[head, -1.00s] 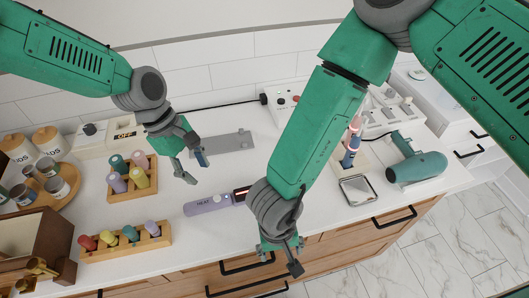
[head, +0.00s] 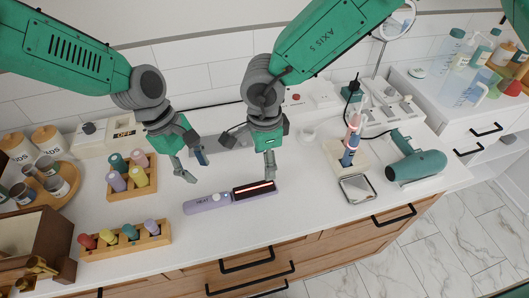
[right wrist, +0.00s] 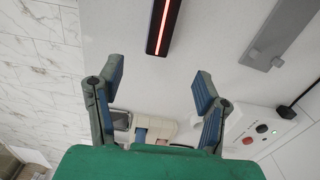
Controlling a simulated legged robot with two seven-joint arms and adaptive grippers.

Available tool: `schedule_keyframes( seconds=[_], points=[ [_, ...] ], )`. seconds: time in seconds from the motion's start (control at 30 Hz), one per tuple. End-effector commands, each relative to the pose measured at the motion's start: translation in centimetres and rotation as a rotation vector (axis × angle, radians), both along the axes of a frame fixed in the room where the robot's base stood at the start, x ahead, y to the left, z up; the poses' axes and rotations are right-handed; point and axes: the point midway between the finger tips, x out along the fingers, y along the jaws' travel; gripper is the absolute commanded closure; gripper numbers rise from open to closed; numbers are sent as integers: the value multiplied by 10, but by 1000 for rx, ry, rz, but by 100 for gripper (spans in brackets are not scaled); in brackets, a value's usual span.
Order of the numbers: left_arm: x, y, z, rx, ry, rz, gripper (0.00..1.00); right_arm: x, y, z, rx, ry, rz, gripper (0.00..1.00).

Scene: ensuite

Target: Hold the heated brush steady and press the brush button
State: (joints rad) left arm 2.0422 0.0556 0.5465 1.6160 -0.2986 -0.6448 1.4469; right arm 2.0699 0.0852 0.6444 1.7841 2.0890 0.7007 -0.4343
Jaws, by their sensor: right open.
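The heated brush (head: 208,203) lies on the white counter, with a lavender handle marked HEAT and a dark end with a glowing red strip (head: 256,189). A small pale button (head: 216,198) shows on the handle. The glowing end also shows at the top of the right wrist view (right wrist: 163,28); the handle is out of that view. My left gripper (head: 194,168) is open and empty above the counter, behind the handle. My right gripper (head: 250,160) is open and empty behind the glowing end, apart from the brush; its two spread fingers show in the right wrist view (right wrist: 160,82).
A flat grey plate (head: 236,140) lies behind the grippers. A hair dryer (head: 418,167), a square mirror (head: 357,188) and a standing brush (head: 351,145) are at right. Racks of coloured rollers (head: 125,240) stand at left. The counter around the heated brush is clear.

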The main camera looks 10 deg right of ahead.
Motion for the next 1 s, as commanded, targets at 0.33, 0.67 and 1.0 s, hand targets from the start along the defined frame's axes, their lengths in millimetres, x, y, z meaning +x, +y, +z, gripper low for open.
schedule_keyframes(
  seconds=[0.33, 0.67, 1.0],
  points=[
    [0, 0, 0, 0, 0, 0, 66, -1, 0, -71, -3, 1, 7, 40],
    [0, 0, 0, 0, 0, 0, 66, -1, 0, -111, -1, 0, 6, 40],
    [0, 0, 0, 0, 0, 0, 66, -1, 0, -116, -1, -1, 6, 40]
  ],
)
